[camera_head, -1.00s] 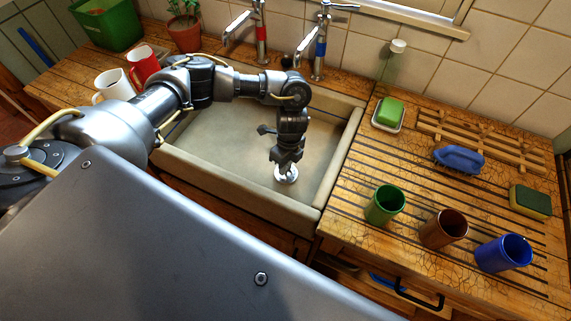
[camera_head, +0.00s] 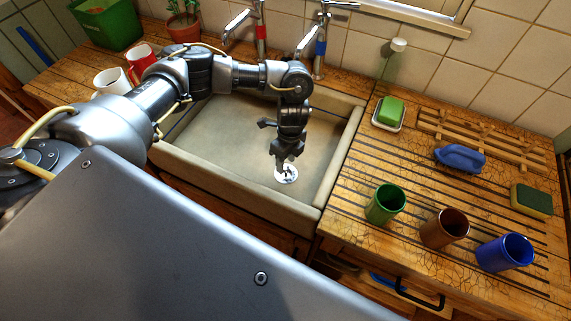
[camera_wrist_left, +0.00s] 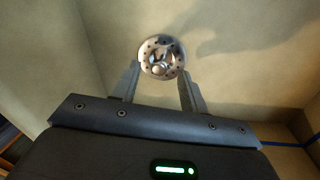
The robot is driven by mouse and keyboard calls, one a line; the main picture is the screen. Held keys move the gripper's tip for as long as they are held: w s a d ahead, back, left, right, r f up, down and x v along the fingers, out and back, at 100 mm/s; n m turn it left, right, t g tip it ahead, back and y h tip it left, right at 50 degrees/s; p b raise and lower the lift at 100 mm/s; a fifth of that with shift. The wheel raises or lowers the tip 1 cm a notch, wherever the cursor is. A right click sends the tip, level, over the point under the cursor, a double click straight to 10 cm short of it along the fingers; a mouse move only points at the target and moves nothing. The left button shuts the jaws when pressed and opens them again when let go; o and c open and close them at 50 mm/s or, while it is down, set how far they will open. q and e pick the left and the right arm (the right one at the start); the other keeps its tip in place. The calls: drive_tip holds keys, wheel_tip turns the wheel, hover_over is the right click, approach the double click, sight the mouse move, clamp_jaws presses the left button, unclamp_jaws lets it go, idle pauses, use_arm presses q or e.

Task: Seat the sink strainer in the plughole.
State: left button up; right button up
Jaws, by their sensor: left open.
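The sink strainer (camera_head: 287,175) is a round, shiny metal disc with small holes and a central knob. It lies on the floor of the pale sink (camera_head: 225,140). In the left wrist view the strainer (camera_wrist_left: 161,57) shows just beyond the fingertips. I see no separate open plughole; the strainer appears to lie over it, but I cannot tell how flush it sits. My left gripper (camera_head: 284,164) points down just above the strainer. In the left wrist view its fingers (camera_wrist_left: 160,72) are apart, with nothing held. My right gripper is not in view.
Two taps (camera_head: 320,45) stand behind the sink. Mugs (camera_head: 112,81) stand at the left.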

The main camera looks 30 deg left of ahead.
use_arm(q)
wheel_tip(320, 180, up, 8)
drive_tip(key=w, duration=0.1)
idle(0.8)
